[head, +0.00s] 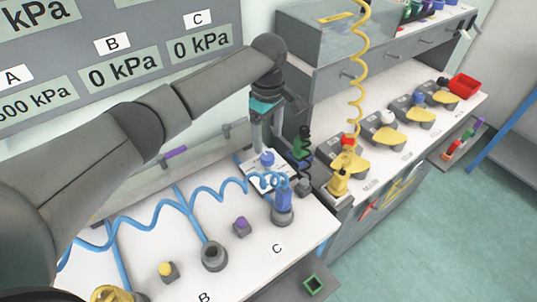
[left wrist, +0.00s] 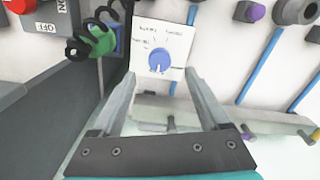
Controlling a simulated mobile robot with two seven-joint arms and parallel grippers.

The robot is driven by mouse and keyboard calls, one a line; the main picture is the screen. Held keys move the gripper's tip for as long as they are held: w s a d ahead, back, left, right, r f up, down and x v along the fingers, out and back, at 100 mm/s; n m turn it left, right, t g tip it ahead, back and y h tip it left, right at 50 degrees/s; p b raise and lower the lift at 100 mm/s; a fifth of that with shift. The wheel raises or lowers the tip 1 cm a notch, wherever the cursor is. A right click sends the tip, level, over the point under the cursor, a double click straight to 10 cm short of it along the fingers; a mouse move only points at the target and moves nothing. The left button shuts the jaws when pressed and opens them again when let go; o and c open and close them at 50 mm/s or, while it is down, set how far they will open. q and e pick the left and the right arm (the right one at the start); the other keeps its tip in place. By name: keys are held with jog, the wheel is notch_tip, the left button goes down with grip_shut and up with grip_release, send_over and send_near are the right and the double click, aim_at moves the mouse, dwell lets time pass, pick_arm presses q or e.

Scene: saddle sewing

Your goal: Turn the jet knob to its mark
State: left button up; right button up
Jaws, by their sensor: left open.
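The jet knob, a round blue knob with a white pointer line, sits on a white card with small printed labels; the knob (left wrist: 158,60) and the card (left wrist: 176,35) show in the left wrist view. In the head view the blue knob (head: 267,158) stands on its card at the back of the white bench. My left gripper (left wrist: 160,82) is open, its fingers on either side of the knob in the wrist picture, apart from it as far as I can tell. In the head view the left gripper (head: 266,143) points down over the knob. The labels are too small to read surely. My right gripper is not in view.
A green-and-black fitting (left wrist: 100,40) stands close beside the card. A blue tool with a coiled hose (head: 282,200) stands in a holder in front. A yellow coiled hose (head: 356,90) hangs at the right. Purple (head: 241,223) and yellow (head: 166,269) buttons are on the bench.

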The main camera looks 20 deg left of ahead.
aim_at(268, 157)
pick_arm(q)
notch_tip(268, 157, down, 7)
jog(key=shift+f+b, duration=0.1)
jog(key=shift+b, duration=0.45)
grip_shut()
dwell(0.4)
